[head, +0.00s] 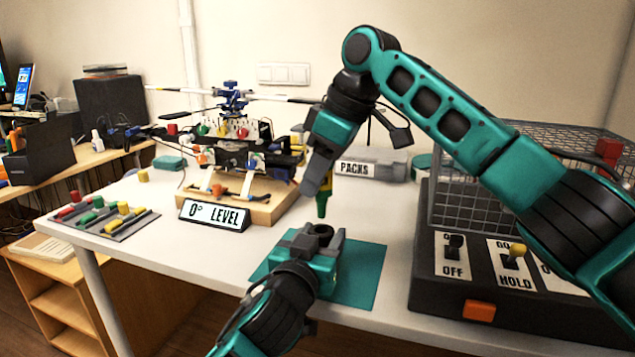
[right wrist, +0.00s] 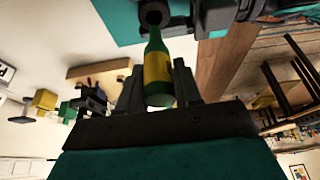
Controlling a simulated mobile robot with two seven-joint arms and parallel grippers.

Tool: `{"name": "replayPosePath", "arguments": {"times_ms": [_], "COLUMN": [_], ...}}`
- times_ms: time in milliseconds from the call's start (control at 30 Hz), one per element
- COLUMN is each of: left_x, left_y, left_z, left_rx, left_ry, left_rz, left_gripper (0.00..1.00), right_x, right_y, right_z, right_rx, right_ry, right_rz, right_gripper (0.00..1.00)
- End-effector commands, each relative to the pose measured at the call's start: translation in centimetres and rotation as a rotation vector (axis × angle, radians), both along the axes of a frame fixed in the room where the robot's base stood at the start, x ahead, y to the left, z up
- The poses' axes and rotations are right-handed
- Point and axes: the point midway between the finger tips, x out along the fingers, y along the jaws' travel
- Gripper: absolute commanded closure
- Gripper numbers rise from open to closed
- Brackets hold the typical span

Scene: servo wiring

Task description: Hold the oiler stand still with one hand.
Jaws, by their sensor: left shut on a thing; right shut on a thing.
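The oiler stand, a dark ring-topped holder (head: 322,230), is on the teal mat (head: 362,287). My left gripper (head: 315,244) is shut on the stand from the front, and its fingers hide most of the stand. My right gripper (head: 318,184) is above it, shut on a green oiler bottle with a yellow label (head: 323,204). The bottle points nozzle-down over the stand, apart from it in the head view. In the right wrist view the bottle (right wrist: 157,75) sits between the fingers, its narrow end near the stand's dark ring (right wrist: 152,14).
A model helicopter on a wooden base (head: 248,205) stands behind left, with a "0° LEVEL" sign (head: 214,215) in front. A tray of coloured parts (head: 105,218) lies at left. A black switch box (head: 445,292) with a wire cage is at right. Bare table lies left of the mat.

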Motion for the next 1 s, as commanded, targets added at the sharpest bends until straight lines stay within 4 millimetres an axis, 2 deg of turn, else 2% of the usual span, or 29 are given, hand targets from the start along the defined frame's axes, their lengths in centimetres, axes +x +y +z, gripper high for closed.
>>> {"name": "replayPosePath", "arguments": {"times_ms": [200, 433, 467, 500, 767, 1000], "left_x": [0.00, 0.00, 0.00, 0.00, 0.00, -0.06], "left_y": [0.01, 0.01, 0.01, 0.01, 0.01, 0.02], "left_z": [-0.07, -0.08, -0.07, -0.07, -0.04, -0.02], "left_rx": [0.001, 0.001, 0.001, 0.001, 0.000, 0.000], "left_ry": [0.002, 0.002, 0.002, 0.002, 0.001, 0.000], "left_rz": [0.000, 0.000, 0.000, 0.000, 0.000, 0.000], "left_gripper": [0.80, 0.80, 0.47, 0.43, 0.19, 0.19], "right_x": [-0.03, -0.03, -0.03, -0.03, -0.02, -0.02], "right_y": [0.02, 0.02, 0.02, 0.01, 0.00, -0.01], "right_z": [0.97, 1.05, 1.08, 1.06, 1.05, 1.03], "right_rx": [-0.001, -0.001, 0.000, 0.000, 0.000, -0.001], "right_ry": [0.001, 0.001, 0.001, 0.000, 0.001, 0.001], "right_rz": [0.001, 0.001, 0.001, 0.001, 0.001, 0.000], "right_gripper": [0.98, 0.98, 0.98, 0.98, 0.98, 0.98]}}
